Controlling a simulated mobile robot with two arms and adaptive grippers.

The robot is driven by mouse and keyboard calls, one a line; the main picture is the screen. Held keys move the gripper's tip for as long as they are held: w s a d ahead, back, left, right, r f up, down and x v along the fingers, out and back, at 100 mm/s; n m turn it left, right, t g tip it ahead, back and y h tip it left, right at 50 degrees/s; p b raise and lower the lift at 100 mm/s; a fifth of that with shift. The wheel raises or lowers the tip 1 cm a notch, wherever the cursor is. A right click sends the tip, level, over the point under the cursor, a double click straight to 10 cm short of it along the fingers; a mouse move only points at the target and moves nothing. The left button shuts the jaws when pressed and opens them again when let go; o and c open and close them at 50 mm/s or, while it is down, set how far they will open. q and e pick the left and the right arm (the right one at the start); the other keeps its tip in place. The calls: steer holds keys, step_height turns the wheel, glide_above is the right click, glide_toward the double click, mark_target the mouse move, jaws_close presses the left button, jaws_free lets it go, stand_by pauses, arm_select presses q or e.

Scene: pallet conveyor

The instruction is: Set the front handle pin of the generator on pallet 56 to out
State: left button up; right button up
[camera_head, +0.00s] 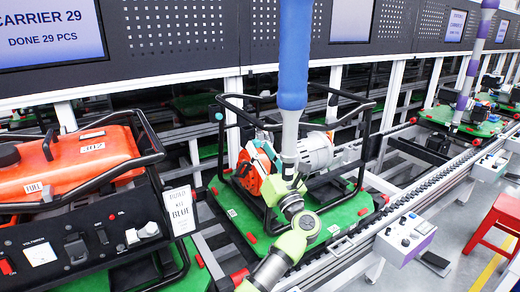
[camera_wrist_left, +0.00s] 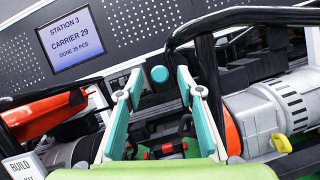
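The generator (camera_head: 318,152), with a black tube frame, a grey engine and an orange part, stands on a green pallet (camera_head: 340,215) in the middle of the head view. I cannot read a 56 on it. A round teal knob, probably the handle pin (camera_head: 219,116), sits on the frame's left side. In the left wrist view the knob (camera_wrist_left: 160,73) appears between my left fingertips (camera_wrist_left: 160,88), which are open with nothing between the pads. I cannot tell how far beyond the tips it lies. In the head view my left gripper (camera_head: 264,148) is beside the orange part, partly hidden. My right gripper is not in view.
An orange-tanked generator (camera_head: 75,165) with a "BUILD KIT BLUE" card stands close at the left. Behind are dark panels and a "CARRIER 29" screen (camera_head: 52,30). A control box (camera_head: 405,238) and a red stool (camera_head: 498,225) are at the right, beside the conveyor rail.

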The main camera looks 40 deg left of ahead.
arm_select(q)
steer(key=v, duration=1.1)
steer(key=shift+d, duration=0.15)
steer(key=shift+r, duration=0.1)
